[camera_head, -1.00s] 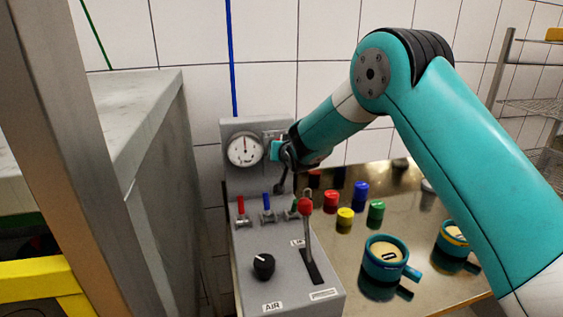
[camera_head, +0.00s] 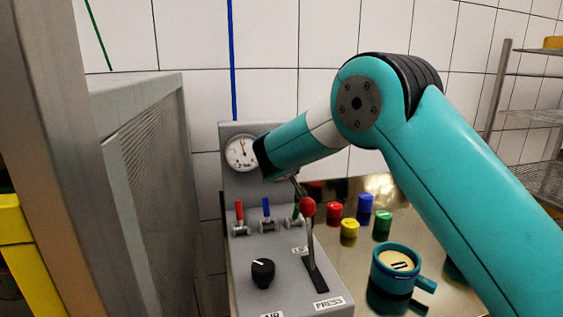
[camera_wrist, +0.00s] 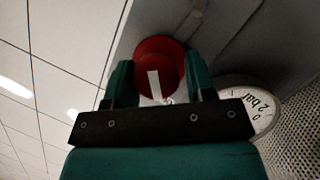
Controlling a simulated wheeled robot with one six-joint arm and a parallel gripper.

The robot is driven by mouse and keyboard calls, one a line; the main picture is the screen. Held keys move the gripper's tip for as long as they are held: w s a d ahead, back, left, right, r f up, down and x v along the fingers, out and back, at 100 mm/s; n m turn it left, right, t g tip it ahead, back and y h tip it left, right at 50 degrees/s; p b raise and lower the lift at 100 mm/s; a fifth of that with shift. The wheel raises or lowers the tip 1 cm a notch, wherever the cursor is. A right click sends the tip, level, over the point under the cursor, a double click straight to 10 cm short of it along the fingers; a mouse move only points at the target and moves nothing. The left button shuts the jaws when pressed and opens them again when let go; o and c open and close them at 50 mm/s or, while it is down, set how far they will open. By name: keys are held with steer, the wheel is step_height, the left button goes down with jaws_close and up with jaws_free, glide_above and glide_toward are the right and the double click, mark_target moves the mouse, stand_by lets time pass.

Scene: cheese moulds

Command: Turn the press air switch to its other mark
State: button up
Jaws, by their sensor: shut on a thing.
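In the wrist view, a red round switch (camera_wrist: 147,51) with a white bar across its face sits between the two green fingers of my gripper (camera_wrist: 160,85). The fingers are closed on its sides. The switch is beside the pressure gauge (camera_wrist: 250,104). In the head view my arm hides the switch and my gripper, in front of the upright grey panel, right of the gauge (camera_head: 241,153). A black knob (camera_head: 262,272) with a white mark stands on the sloping console, with a partly cut-off AIR label (camera_head: 272,315) below it.
A red-topped lever (camera_head: 308,208) rises from the console beside the PRESS label (camera_head: 328,303). Small red, blue and green valve handles (camera_head: 266,207) stand behind. Coloured pots (camera_head: 349,229) and a teal mould (camera_head: 395,265) stand on the metal table at right. A grey cabinet (camera_head: 150,190) is close on the left.

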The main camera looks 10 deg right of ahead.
steer(key=shift+d+r+n+h, duration=0.1)
steer(key=shift+d+n+h, duration=0.3)
steer(key=shift+h, duration=0.1)
steer(key=shift+a, duration=0.1)
steer(key=shift+w+r, duration=0.1)
steer(key=shift+r, duration=0.15)
steer(key=o, duration=0.8)
steer(key=shift+f, duration=0.1)
steer(key=shift+a+f+b, duration=0.1)
steer(key=shift+a+b, duration=0.05)
steer(key=shift+b, duration=0.15)
